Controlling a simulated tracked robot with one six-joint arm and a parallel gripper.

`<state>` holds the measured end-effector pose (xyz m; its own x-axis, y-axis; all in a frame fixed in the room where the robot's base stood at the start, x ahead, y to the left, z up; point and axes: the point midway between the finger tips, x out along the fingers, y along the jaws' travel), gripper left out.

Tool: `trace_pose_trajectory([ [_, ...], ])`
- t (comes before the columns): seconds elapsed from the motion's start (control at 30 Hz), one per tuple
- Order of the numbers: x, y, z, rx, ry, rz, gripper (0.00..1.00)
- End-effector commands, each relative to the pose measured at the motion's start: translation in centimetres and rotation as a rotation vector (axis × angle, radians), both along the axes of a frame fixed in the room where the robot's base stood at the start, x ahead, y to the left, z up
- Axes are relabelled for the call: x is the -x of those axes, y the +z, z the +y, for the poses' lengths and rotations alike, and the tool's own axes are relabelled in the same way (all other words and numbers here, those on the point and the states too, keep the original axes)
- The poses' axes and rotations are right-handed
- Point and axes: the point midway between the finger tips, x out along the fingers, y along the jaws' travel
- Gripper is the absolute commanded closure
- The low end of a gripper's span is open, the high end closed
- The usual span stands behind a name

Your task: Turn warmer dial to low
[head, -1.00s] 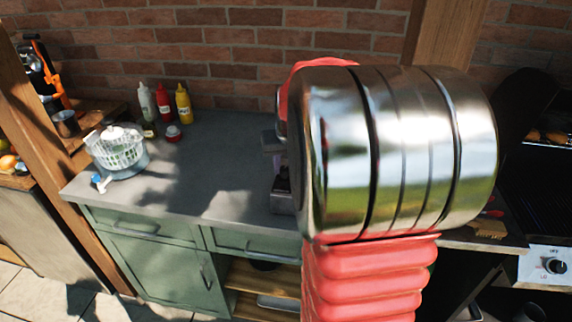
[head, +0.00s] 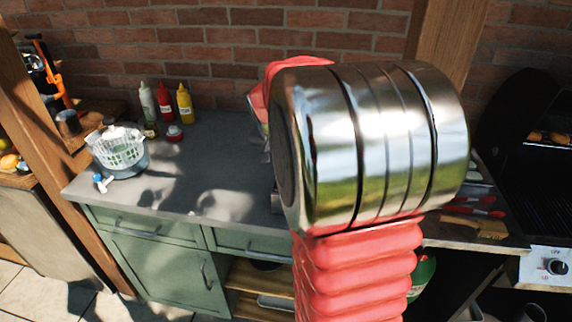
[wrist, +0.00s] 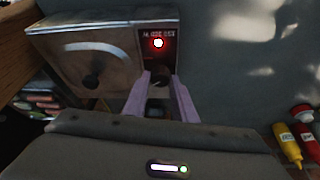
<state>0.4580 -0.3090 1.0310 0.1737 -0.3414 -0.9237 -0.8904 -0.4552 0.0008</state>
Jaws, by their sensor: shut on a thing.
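In the wrist view, the warmer (wrist: 120,30) is a worn metal box with a dark control panel. The panel has small lettering too blurred to read and a glowing red light. The dark dial (wrist: 158,77) is below the light, between the two pale purple fingers of my gripper (wrist: 159,88). My gripper is shut on this dial. In the head view, my arm hides the gripper, the dial and most of the warmer.
The grey counter (head: 215,150) is clear to the left of my arm. A salad spinner (head: 118,150) and several sauce bottles (head: 165,103) stand at its left. Red-handled tools and a brush (head: 480,228) lie at the right, near the grill (head: 535,160).

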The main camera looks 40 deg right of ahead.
Motion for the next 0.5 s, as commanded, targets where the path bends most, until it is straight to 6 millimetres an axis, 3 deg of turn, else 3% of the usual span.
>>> trace_pose_trajectory([
  [0.5, -0.21, -0.05, 0.35, -0.005, -0.036, -0.003, 0.98],
])
